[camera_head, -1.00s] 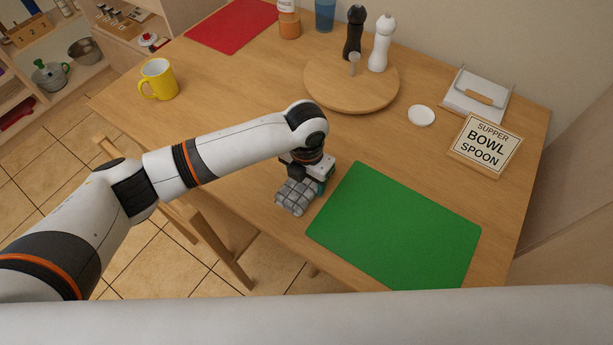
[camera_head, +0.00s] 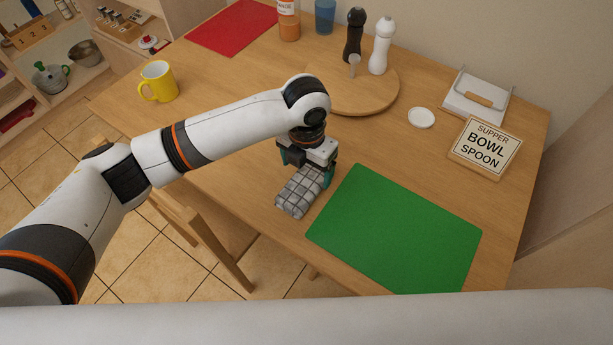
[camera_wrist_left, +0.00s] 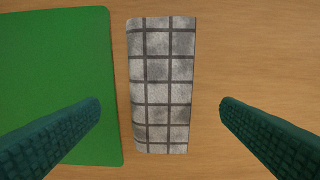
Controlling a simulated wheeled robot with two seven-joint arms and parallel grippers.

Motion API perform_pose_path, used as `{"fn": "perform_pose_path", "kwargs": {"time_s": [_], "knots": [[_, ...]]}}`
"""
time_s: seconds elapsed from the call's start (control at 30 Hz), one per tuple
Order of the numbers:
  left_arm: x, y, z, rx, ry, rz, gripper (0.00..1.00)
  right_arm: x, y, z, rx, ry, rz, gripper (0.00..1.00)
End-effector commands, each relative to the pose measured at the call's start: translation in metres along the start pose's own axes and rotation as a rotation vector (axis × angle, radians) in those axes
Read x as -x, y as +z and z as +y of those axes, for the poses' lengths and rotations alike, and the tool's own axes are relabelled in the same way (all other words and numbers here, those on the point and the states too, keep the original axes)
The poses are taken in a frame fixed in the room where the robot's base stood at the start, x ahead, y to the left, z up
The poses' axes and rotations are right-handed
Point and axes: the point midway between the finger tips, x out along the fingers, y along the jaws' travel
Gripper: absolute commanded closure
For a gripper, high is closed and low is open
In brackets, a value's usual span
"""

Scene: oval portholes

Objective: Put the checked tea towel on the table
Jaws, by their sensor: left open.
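The checked tea towel (camera_head: 298,192) is a folded grey bundle with dark lines. It lies on the wooden table (camera_head: 230,135), just left of the green mat in the head view. In the left wrist view the towel (camera_wrist_left: 162,85) lies flat beside the green mat, with bare wood on its other side. My left gripper (camera_head: 306,165) is above the towel's far end. Its two teal fingers are spread wide in the left wrist view (camera_wrist_left: 160,115), one on each side of the towel, apart from it and empty. My right gripper is not in view.
The green mat (camera_head: 395,230) lies to the right. A round wooden board (camera_head: 375,95) with two mills stands behind. A yellow mug (camera_head: 158,82), a white lid (camera_head: 421,118), a sign (camera_head: 486,147) and a napkin holder (camera_head: 477,98) are around. Bare table lies left of the towel.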

Motion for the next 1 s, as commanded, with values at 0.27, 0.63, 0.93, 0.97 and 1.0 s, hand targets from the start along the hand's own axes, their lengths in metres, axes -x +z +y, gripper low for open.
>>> {"fn": "perform_pose_path", "kwargs": {"time_s": [0.27, 0.63, 0.93, 0.97, 1.0], "knots": [[0.049, 0.000, 0.000, 0.001, -0.001, 0.001, 0.13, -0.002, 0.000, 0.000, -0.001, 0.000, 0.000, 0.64], [0.061, 0.000, 0.000, 0.001, 0.001, -0.001, 0.13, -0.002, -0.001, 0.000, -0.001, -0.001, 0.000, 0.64], [0.061, 0.000, 0.000, 0.001, 0.001, -0.001, 0.13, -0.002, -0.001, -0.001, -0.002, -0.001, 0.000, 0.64], [0.061, 0.000, 0.000, 0.001, 0.001, -0.001, 0.13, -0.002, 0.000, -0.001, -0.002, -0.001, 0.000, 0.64], [0.061, 0.000, 0.000, 0.001, 0.001, -0.001, 0.13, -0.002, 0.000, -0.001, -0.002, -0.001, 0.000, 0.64]]}}
